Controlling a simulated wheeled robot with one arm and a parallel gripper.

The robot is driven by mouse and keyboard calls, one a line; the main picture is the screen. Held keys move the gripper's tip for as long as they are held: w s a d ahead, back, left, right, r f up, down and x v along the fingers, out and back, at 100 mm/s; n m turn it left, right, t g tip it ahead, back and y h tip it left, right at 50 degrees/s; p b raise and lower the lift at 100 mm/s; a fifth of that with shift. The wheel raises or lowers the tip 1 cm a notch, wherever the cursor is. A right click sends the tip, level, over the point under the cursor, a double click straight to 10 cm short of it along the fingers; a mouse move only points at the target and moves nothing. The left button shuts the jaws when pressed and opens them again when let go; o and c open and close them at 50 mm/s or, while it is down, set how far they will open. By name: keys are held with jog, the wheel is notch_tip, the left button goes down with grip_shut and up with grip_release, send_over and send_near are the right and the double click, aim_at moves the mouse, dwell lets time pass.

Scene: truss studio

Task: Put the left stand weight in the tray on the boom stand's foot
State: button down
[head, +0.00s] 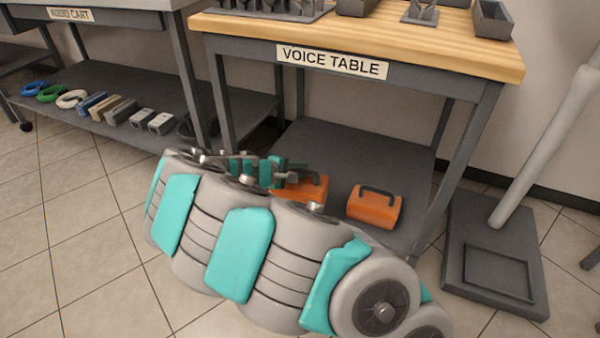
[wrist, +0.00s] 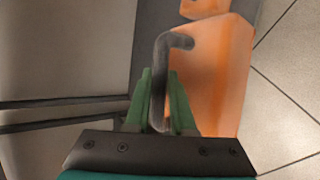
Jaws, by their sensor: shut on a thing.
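The left stand weight (head: 312,190), an orange block with a dark handle, is at the lower shelf under the voice table, partly hidden by my arm. My gripper (head: 288,174) is shut on its handle. In the wrist view the green fingers (wrist: 162,100) close on the dark handle, with the orange body (wrist: 212,75) to the right. I cannot tell whether the weight touches the shelf. The right stand weight (head: 373,209) stands on the shelf, handle up. The tray (head: 501,253), a thin raised rim, lies empty on the boom stand's dark foot (head: 461,275) at right.
The voice table (head: 440,55) carries dark holders on top; its legs and lower shelf (head: 345,150) frame the weights. The boom stand's pale pole (head: 545,145) rises behind the tray. The audio cart (head: 100,18) with coiled cables stands left. Tiled floor (head: 60,240) is clear at front left.

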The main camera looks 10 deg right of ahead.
jog(key=n+t, duration=0.1)
jog(key=w+r+n+y, duration=0.1)
jog(key=shift+d+n+t+y, duration=0.15)
jog(key=shift+n+t+y, duration=0.15)
jog(key=shift+t, duration=0.1)
jog(key=n+t+y, duration=0.1)
jog(key=w+n+y, duration=0.1)
jog(key=n, duration=0.1)
jog(key=shift+w+r+t, duration=0.25)
jog(key=shift+r+t, duration=0.1)
jog(key=shift+t, duration=0.05)
jog(key=shift+w+d+r+n+t+y, duration=0.1)
jog(key=shift+w+r+n+t+y, duration=0.2)
jog(key=shift+n+y, duration=0.45)
jog(key=w+n+y, duration=0.1)
jog(key=y, duration=0.1)
jog(key=w+r+n+y, duration=0.1)
jog(key=n+y, duration=0.1)
jog(key=shift+t, duration=0.4)
jog(key=shift+w+r+n+y, duration=0.1)
jog(key=shift+n+y, duration=0.15)
jog(key=shift+n, duration=0.2)
jog(key=shift+a, duration=0.25)
jog(key=shift+d, duration=0.1)
